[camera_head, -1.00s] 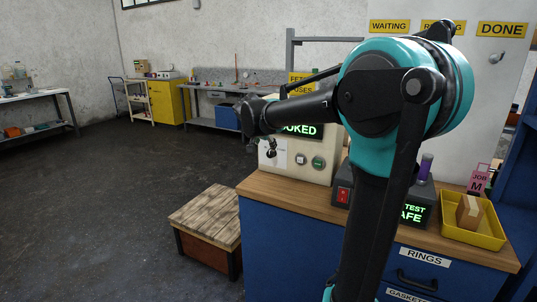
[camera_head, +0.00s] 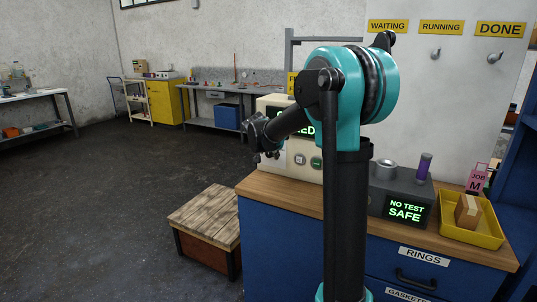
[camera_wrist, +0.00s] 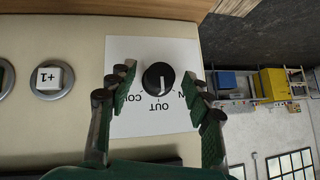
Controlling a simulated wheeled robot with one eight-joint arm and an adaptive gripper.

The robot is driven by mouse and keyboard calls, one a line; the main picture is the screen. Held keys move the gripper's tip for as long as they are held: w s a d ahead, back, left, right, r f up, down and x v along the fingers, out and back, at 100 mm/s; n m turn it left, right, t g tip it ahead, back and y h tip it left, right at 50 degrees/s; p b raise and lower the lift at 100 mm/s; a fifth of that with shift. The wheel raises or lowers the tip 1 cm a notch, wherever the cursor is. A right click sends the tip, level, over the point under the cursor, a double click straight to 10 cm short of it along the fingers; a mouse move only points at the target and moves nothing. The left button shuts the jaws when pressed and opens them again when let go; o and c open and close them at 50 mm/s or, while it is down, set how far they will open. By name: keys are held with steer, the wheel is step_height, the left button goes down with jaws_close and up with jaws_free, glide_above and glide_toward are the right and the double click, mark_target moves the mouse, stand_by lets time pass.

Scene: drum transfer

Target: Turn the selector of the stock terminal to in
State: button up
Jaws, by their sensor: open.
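The stock terminal (camera_head: 305,175) is a cream box with a green-lit screen on the blue cabinet, partly hidden by my arm. Its selector (camera_wrist: 158,77) is a round black knob on a white label plate (camera_wrist: 135,50) in the wrist view. The knob's white line points towards the word OUT. Other label words are partly covered by my fingers. My gripper (camera_wrist: 160,88) is open, with one finger on each side of the knob; I cannot tell if either touches it. In the head view my gripper (camera_head: 265,150) is at the terminal's left side.
A white +1 button (camera_wrist: 48,78) sits beside the label plate.

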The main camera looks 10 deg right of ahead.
steer(key=c, duration=1.1)
jaws_close()
steer(key=shift+h, duration=0.3)
steer(key=n+g+h, duration=0.1)
steer(key=h, duration=0.1)
steer(key=n+g+h, duration=0.2)
steer(key=h, duration=0.1)
steer(key=w+a+n+g+h, duration=0.1)
steer(key=n+h, duration=0.1)
steer(key=shift+f+g+h, duration=0.15)
steer(key=shift+g+h, duration=0.15)
steer(key=shift+g, duration=0.1)
steer(key=shift+c, duration=0.2)
jaws_free()
steer(key=shift+s+a, duration=0.1)
jaws_close()
steer(key=o, duration=1.1)
jaws_free()
steer(key=shift+o, duration=0.2)
